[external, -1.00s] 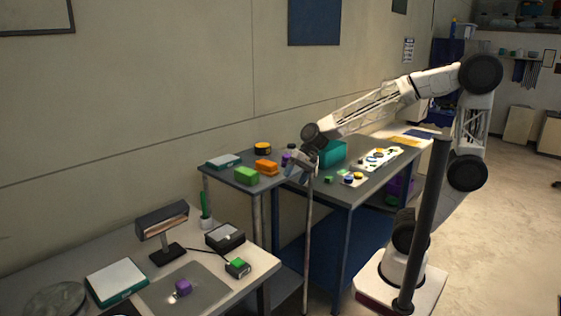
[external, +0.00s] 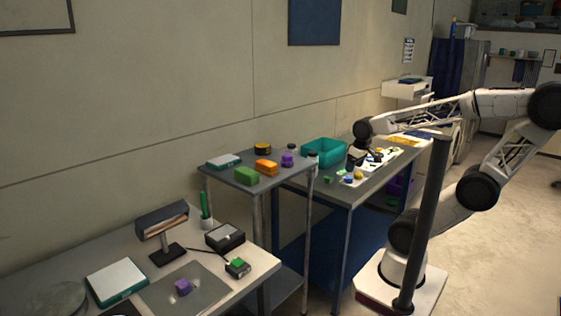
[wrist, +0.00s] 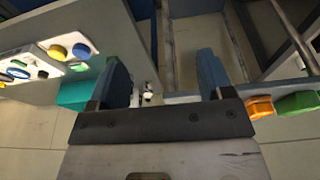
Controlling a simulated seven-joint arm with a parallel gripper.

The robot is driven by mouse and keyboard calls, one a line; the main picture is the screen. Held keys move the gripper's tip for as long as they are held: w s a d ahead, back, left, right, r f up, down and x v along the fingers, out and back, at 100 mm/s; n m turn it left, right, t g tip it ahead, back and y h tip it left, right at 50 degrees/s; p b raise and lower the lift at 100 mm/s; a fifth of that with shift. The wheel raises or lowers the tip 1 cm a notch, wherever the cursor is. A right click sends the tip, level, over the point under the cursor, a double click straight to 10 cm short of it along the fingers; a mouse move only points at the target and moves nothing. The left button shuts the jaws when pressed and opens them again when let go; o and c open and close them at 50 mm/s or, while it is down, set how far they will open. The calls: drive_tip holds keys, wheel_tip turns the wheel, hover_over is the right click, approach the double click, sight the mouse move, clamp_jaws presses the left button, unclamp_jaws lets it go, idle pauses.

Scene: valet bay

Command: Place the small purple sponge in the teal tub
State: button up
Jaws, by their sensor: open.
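A small purple block (external: 183,287), which looks like the sponge, lies on a grey mat on the near left bench. The teal tub (external: 322,149) stands at the back of the further bench, against the wall. Part of it shows at the left in the wrist view (wrist: 73,95). My gripper (external: 357,158) is over the further bench, just right of the tub and far from the purple block. In the wrist view my gripper (wrist: 162,75) has its two blue fingers wide apart with nothing held between them. The purple block is not in the wrist view.
An orange block (external: 266,167), a green block (external: 246,175) and a purple bottle-like object (external: 287,160) sit on the middle bench. A desk lamp (external: 162,222) and a dark box (external: 225,236) stand near the purple block. A dark post (external: 427,215) stands before my arm.

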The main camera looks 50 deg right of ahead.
drive_tip(key=shift+o, duration=0.5)
